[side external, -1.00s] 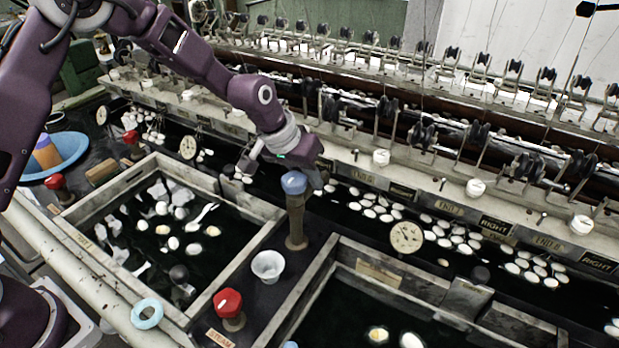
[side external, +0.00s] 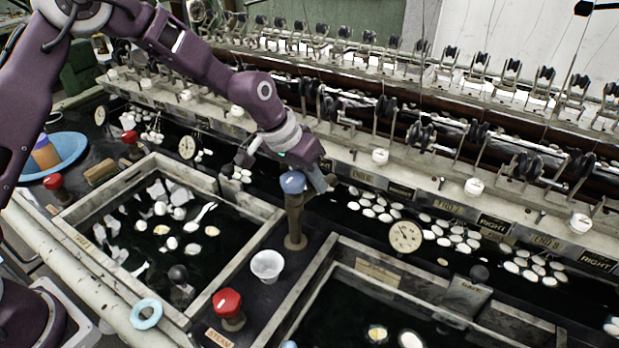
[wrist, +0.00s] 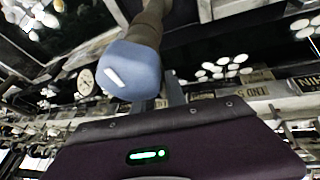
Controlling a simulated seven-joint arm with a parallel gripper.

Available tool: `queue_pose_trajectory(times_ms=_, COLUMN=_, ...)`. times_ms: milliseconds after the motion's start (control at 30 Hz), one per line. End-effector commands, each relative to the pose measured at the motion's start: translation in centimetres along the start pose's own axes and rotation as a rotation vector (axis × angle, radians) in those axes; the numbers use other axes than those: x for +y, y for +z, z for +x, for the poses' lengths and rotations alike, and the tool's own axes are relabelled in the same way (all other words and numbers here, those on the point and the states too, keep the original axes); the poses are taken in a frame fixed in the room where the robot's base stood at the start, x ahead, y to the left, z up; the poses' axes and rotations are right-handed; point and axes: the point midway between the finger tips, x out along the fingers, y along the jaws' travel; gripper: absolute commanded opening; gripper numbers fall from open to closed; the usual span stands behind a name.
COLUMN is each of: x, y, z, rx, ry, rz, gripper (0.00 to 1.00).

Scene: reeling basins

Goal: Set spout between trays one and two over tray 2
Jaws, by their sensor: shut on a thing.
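The spout's upright brown post (side external: 295,228) stands on the dark strip between two wood-framed trays, with a blue cap (side external: 292,183) on top. The blue cap is also large in the wrist view (wrist: 130,70). My gripper (side external: 308,180) is at the top of the post, beside the cap, and is shut on the spout. The exact contact is hidden, and I cannot make out which way the outlet points. The right tray (side external: 305,287), cut off by the frame's lower edge, holds dark water and a few cocoons.
A white cup (side external: 267,265) and a red knob (side external: 228,303) stand near the post's base. A round dial (side external: 405,236) stands behind the right tray. A long trough with many cocoons (side external: 455,235) and the reeling machinery lie behind.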

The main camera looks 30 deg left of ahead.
Motion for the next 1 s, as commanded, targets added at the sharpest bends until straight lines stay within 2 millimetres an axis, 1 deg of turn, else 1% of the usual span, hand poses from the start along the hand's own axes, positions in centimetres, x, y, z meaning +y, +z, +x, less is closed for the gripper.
queue_pose_trajectory(times_ms=167, x=1.0, y=-0.1, z=0.1, rx=-0.028, ry=0.062, rz=0.144, gripper=0.00)
queue_pose_trajectory(times_ms=467, x=2.7, y=0.4, z=0.3, rx=-0.083, ry=0.169, rz=0.403, gripper=0.00)
queue_pose_trajectory(times_ms=1000, x=5.3, y=2.4, z=0.1, rx=-0.184, ry=0.361, rz=0.867, gripper=0.00)
